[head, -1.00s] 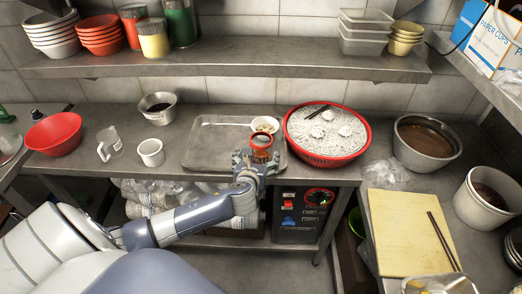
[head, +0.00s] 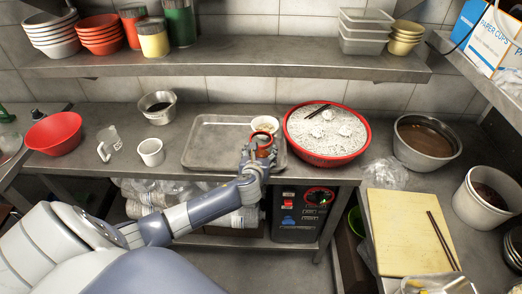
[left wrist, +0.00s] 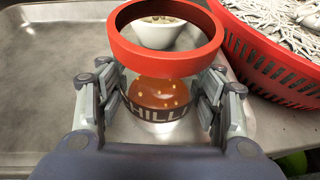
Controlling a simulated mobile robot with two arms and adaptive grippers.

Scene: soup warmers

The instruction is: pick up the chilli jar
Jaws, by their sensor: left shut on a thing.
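The chilli jar (head: 262,139) has a red rim and stands out at the right side of the metal tray (head: 205,157). In the left wrist view the chilli jar (left wrist: 162,113) is clear-walled, with a dark CHILLI label and orange-red sauce inside. My left gripper (head: 256,153) is shut on the jar from the near side. In the left wrist view the fingers of my left gripper (left wrist: 157,108) press on both sides of the jar below its rim. Whether the jar's base touches the tray is hidden. My right gripper is not in view.
A small white bowl (head: 265,123) stands just behind the jar. A red basket of noodles (head: 325,160) is close on the right. A white mug (head: 150,152), a glass mug (head: 109,142) and a red bowl (head: 54,132) stand to the left. A shelf (head: 230,67) runs above.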

